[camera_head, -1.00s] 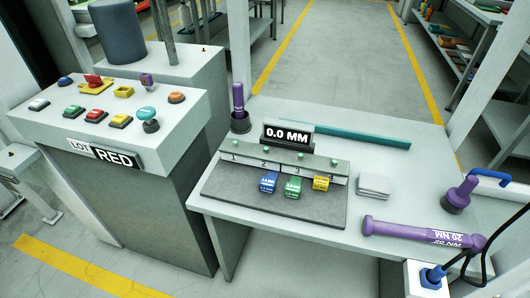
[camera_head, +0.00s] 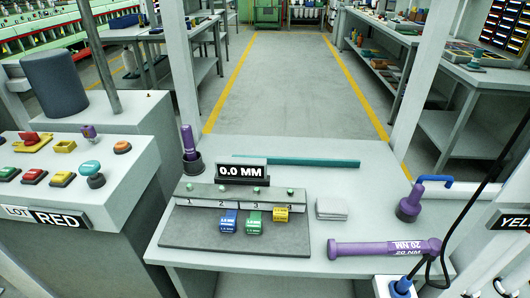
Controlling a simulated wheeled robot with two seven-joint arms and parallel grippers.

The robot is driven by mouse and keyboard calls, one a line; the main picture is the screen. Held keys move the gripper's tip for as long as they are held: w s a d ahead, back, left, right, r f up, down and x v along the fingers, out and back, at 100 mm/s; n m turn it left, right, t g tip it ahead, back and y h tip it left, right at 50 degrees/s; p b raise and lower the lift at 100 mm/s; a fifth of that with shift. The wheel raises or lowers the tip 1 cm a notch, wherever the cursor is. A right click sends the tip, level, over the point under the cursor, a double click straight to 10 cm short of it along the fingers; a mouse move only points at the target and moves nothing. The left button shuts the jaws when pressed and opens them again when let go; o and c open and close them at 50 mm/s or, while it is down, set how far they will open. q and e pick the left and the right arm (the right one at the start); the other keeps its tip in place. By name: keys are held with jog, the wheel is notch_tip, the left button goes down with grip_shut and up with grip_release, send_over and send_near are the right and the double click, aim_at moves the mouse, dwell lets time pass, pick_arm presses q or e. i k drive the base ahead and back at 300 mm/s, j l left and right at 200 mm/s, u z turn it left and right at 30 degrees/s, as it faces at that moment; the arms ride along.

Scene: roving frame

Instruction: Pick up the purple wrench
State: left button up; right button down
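A purple wrench (camera_head: 384,248) marked "20 NM" lies across the front right of the grey table (camera_head: 375,182). Its right end is close to a white box with a blue plug. Neither of my grippers shows in the head view.
A gauge fixture reading "0.0 MM" (camera_head: 242,172) stands mid-table with blue, green and yellow blocks on its dark base. A grey cloth stack (camera_head: 331,208), a purple-handled tool (camera_head: 410,203) and a black cable (camera_head: 447,230) are near the wrench. A button console (camera_head: 60,205) stands left.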

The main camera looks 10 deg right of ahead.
aim_at(432, 246)
jog(key=z, duration=1.5)
